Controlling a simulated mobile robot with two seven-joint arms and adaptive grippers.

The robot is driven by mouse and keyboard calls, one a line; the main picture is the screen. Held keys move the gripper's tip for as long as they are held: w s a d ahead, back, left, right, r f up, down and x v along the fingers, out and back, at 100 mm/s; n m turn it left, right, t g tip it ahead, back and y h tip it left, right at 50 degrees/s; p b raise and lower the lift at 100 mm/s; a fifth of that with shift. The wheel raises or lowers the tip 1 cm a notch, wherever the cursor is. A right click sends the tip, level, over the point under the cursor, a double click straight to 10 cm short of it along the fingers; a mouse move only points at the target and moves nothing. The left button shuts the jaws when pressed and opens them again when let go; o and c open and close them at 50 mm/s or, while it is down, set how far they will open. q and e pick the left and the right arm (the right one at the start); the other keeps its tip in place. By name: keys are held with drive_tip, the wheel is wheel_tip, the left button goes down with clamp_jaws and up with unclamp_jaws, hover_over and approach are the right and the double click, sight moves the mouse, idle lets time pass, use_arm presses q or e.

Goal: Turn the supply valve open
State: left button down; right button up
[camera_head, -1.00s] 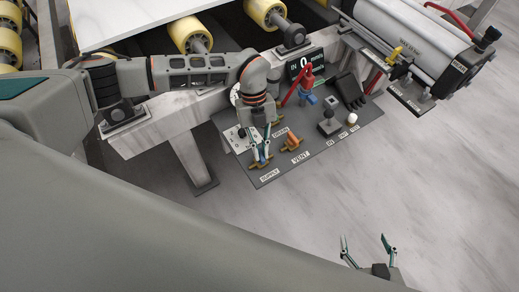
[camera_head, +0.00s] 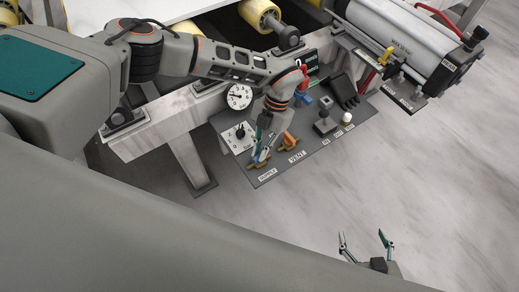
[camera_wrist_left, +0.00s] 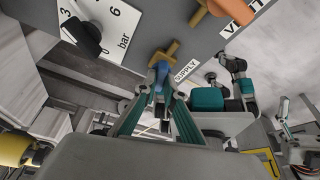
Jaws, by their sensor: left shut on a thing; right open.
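The supply valve has a brass body (camera_wrist_left: 166,52) and a blue handle (camera_wrist_left: 159,74), seen in the left wrist view beside the SUPPLY label (camera_wrist_left: 187,69). My left gripper (camera_wrist_left: 158,92) is shut on the blue handle, one finger on each side. In the head view my left gripper (camera_head: 262,152) points down at the valve near the panel's front left corner. The fingers partly hide the handle there, so its exact angle is hard to tell. My right gripper (camera_head: 366,243) is open and empty at the lower right, over the floor, away from the panel.
The orange-handled vent valve (camera_head: 288,140) stands just right of the supply valve. A bar dial (camera_head: 238,137) and a round gauge (camera_head: 239,96) are to its left and behind. A joystick (camera_head: 325,124) stands further right. Open floor lies in front.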

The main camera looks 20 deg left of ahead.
use_arm(q)
drive_tip(key=shift+s+d+m+t+y, duration=0.1)
drive_tip(key=shift+m+t+y, duration=0.4)
drive_tip(key=shift+m, duration=1.3)
drive_tip(key=c, duration=2.1)
unclamp_jaws()
drive_tip(key=shift+c, duration=0.2)
drive_tip(key=v, duration=1.2)
drive_tip(key=shift+d, duration=0.2)
drive_tip(key=shift+f, duration=0.15)
